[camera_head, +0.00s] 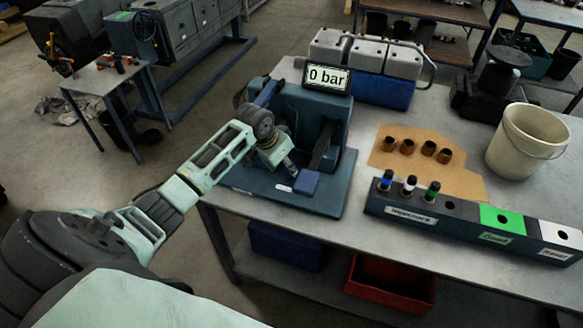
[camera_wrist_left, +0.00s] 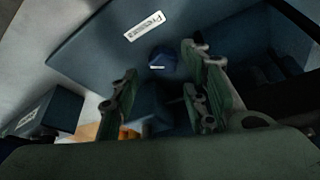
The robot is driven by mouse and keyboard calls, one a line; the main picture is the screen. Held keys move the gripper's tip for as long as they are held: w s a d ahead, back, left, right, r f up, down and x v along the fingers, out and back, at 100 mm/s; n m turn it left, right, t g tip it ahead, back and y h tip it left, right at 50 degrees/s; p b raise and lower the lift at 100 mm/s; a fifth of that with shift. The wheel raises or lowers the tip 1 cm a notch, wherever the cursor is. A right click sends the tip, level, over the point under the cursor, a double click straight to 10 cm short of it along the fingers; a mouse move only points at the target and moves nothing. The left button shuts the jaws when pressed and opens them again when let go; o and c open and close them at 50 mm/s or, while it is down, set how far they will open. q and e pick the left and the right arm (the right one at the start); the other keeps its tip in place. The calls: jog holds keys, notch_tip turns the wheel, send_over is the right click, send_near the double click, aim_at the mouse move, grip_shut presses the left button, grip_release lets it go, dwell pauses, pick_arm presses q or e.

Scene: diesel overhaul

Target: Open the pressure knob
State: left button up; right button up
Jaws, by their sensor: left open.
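The blue test stand (camera_head: 325,115) stands on the table with a display (camera_head: 327,78) on top reading "0 bar". In the left wrist view a small dark-blue faceted knob (camera_wrist_left: 163,61) with a white mark sits on the base plate, beside a white label (camera_wrist_left: 145,25) that seems to read "Pressure". The label also shows in the head view (camera_head: 283,188). My left gripper (camera_head: 291,168) points down over the base plate. In the wrist view its fingers (camera_wrist_left: 162,88) are apart, with the knob beyond the gap. In the head view the gripper hides the knob. My right gripper is not in view.
A blue block (camera_head: 306,183) is close right of the gripper. A nozzle rack (camera_head: 465,228), brown cardboard (camera_head: 450,178) with several copper-coloured parts and a white bucket (camera_head: 527,140) are on the right. A grey engine part (camera_head: 366,55) is behind the stand.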

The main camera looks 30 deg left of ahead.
aim_at(288, 174)
pick_arm(q)
jog(key=x, duration=0.3)
jog(key=shift+w+f+p, duration=0.1)
jog(key=shift+f+p, duration=0.15)
jog(key=shift+p, duration=0.05)
jog(key=shift+x, duration=0.95)
jog(key=shift+w, duration=0.1)
jog(key=c, duration=0.5)
jog(key=shift+f, duration=0.1)
jog(key=c, duration=0.5)
jog(key=shift+d, duration=0.1)
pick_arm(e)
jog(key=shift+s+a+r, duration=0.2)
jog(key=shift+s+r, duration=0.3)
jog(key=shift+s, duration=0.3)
pick_arm(q)
jog(key=shift+f, duration=0.1)
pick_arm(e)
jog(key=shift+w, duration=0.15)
